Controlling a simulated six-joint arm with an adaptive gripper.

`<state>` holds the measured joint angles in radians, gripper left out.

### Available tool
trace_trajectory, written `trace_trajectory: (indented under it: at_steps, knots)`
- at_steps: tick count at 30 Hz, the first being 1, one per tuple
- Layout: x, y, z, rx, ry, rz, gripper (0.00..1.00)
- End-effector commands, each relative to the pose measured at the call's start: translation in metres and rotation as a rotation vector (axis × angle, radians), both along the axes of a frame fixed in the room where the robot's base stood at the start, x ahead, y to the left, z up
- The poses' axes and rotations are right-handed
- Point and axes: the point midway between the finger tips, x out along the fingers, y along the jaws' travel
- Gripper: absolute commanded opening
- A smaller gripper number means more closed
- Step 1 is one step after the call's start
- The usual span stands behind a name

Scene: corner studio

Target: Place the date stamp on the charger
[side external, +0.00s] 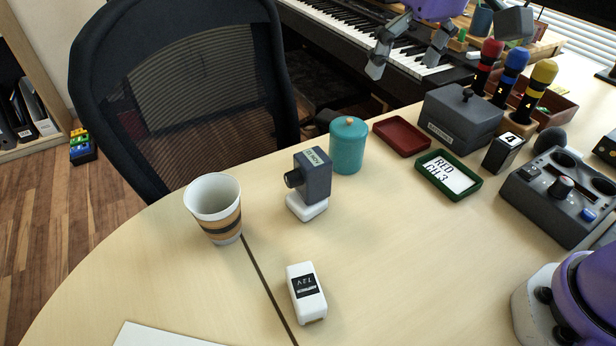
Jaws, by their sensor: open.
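The dark grey block with a side knob and a pale label, which looks like the date stamp (314,178), stands upright at the middle of the table. It rests on a white block (307,207), which looks like a charger; its top is mostly hidden beneath the stamp. A separate white adapter with a black 12V label (306,292) lies nearer the front, with nothing on it. My gripper (408,56) is at the top of the side external view, open and empty, its fingers wide apart. It is raised well away from the stamp and both white blocks.
A paper cup (214,208) stands left of the stamp, and a teal jar (348,146) close behind it. Red (402,136) and green trays (476,184), a grey box (461,118) and a control panel (565,195) fill the right.

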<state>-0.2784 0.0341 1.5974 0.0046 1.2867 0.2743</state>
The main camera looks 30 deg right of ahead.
Motion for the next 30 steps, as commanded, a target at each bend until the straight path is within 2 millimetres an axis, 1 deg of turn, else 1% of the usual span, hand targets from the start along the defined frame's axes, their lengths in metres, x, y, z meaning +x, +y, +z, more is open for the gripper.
trace_trajectory:
  at_steps: [1,3,6,9,12,17,30]
  knots:
    - [-0.018,-0.020,0.002,0.002,-0.045,-0.010,1.00]
    - [-0.041,-0.042,-0.004,-0.003,-0.104,-0.011,1.00]
    - [-0.070,-0.065,-0.019,-0.019,-0.178,-0.014,1.00]
    - [-0.092,-0.079,-0.035,-0.037,-0.231,-0.015,1.00]
    - [-0.105,-0.086,-0.048,-0.051,-0.264,-0.015,1.00]
    - [-0.111,-0.090,-0.056,-0.059,-0.279,-0.015,1.00]
    - [-0.111,-0.089,-0.056,-0.059,-0.277,-0.015,1.00]
